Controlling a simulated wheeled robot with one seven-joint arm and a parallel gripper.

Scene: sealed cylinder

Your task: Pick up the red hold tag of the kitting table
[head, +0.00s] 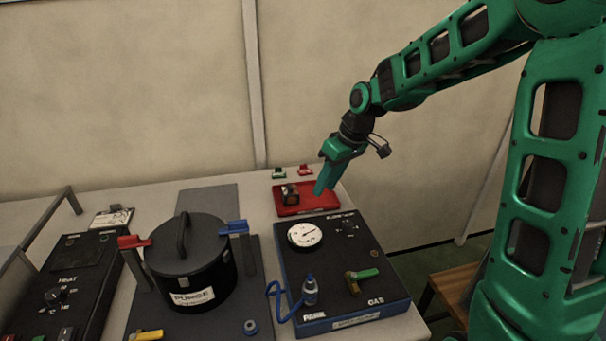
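A small red piece (306,170), which looks like the red hold tag, sits at the back edge of the kitting table (160,193), just behind a red tray. A similar green piece (279,172) sits to its left. My gripper (320,191) points down over the right part of the red tray (318,205), in front of and to the right of the red piece in the picture. Its fingers overlap in this view, so their gap is hidden. I see nothing held between them.
A dark block (290,195) is in the tray's left part. In front stands a black gas box (345,265) with a gauge, a bottle and a green-handled valve. A black lidded pot (190,265) stands left of it. A heat panel (70,285) is at far left. The wall is behind.

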